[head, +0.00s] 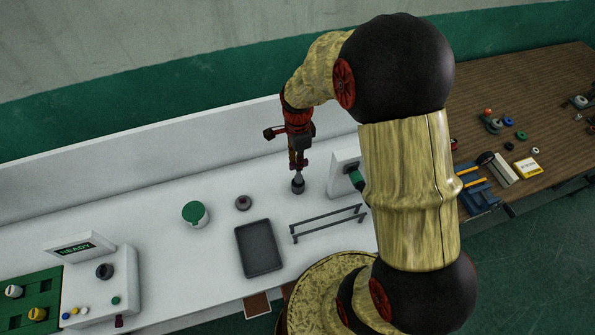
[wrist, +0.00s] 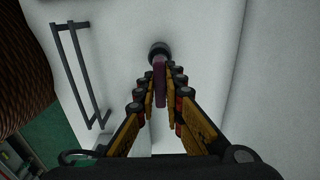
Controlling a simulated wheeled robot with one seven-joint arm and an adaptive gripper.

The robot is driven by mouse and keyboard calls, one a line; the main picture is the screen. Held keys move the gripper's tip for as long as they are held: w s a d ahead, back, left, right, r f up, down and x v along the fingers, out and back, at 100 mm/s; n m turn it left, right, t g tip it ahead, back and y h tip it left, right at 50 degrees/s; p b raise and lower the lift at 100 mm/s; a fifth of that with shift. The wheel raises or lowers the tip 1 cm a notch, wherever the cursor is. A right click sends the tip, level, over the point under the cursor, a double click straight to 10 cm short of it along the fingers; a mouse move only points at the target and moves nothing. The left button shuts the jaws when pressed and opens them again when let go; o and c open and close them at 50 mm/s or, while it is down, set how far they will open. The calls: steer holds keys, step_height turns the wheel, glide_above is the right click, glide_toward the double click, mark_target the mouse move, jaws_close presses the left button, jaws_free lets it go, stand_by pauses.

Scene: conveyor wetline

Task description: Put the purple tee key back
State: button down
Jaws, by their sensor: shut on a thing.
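My gripper (head: 298,163) is above the white counter, pointing down, to the left of a small white box with a dark green part. In the wrist view my gripper (wrist: 160,80) is shut on the purple tee key (wrist: 159,88), which shows as a dark purple bar between the fingers. Just past the fingertips is a dark round piece (wrist: 159,50); in the head view it stands upright right under my gripper (head: 297,186). I cannot tell whether the key is seated in it or only in line with it. The key's lower end is hidden.
Near my gripper are a dark two-bar rack (head: 327,223), a dark tray (head: 259,248), a grey round piece (head: 243,203) and a green-lidded white pot (head: 195,214). The white box (head: 345,172) stands close on the right. A panel reading READY (head: 80,246) is at left.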

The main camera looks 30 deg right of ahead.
mark_target(298, 176)
step_height(298, 176, down, 5)
steer(key=shift+r, duration=0.1)
stand_by(0.3)
steer(key=c, duration=1.9)
jaws_free()
